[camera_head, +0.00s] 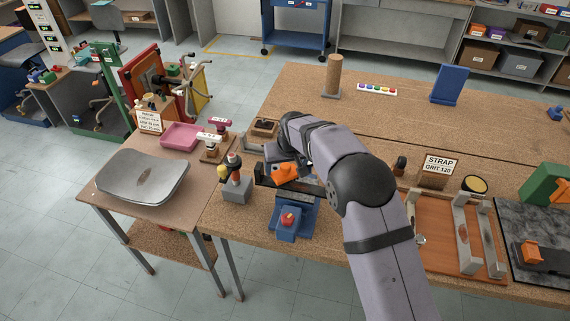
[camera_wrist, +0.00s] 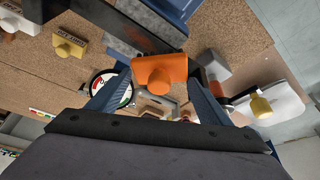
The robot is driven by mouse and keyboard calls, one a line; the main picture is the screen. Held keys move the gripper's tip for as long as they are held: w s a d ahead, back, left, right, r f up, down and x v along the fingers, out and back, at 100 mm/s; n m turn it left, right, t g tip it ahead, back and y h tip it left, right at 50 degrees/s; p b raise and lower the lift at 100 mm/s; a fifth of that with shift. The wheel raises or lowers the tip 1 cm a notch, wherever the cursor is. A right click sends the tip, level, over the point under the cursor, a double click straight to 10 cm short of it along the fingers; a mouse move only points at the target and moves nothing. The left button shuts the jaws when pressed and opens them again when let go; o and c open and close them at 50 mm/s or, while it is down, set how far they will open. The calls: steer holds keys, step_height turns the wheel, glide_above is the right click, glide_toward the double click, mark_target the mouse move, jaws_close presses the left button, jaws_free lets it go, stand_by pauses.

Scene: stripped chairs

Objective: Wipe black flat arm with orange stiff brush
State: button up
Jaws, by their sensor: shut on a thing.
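The orange brush (camera_head: 284,173) is held between the fingers of my gripper (camera_wrist: 160,82), which is shut on it. In the wrist view the brush (camera_wrist: 158,68) shows its orange block and round knob; its bristles are hidden. The black flat arm (camera_head: 312,187) lies across the blue vise (camera_head: 290,222), partly behind my gripper and the brush. In the wrist view the black flat arm (camera_wrist: 108,26) runs along the top, with a brownish patch near the brush. The brush overlaps its edge there; I cannot tell whether they touch.
A grey block with upright tools (camera_head: 236,190) stands just left of the vise. A side table on the left bears a grey seat shell (camera_head: 143,176) and a pink tray (camera_head: 181,136). A wooden tray (camera_head: 440,262) lies to the right. The back of the bench is mostly clear.

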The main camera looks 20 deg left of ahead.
step_height(320, 180, down, 2)
steer(key=shift+f+b, duration=0.15)
steer(key=shift+b, duration=0.3)
steer(key=shift+d+f, duration=0.1)
steer(key=shift+d, duration=0.6)
steer(key=shift+c, duration=0.3)
steer(key=shift+d+b, duration=0.45)
steer(key=shift+d, duration=3)
steer(key=shift+c, duration=0.2)
steer(key=shift+a, duration=0.25)
steer(key=shift+a+p, duration=0.65)
steer(key=shift+a, duration=3.2)
step_height(320, 180, up, 3)
steer(key=shift+a+f+p, duration=0.15)
steer(key=shift+f+p, duration=0.05)
steer(key=shift+p, duration=0.3)
steer(key=shift+r+p, duration=0.45)
steer(key=shift+r, duration=0.25)
steer(key=shift+r+p, duration=1.35)
steer(key=shift+r, duration=0.8)
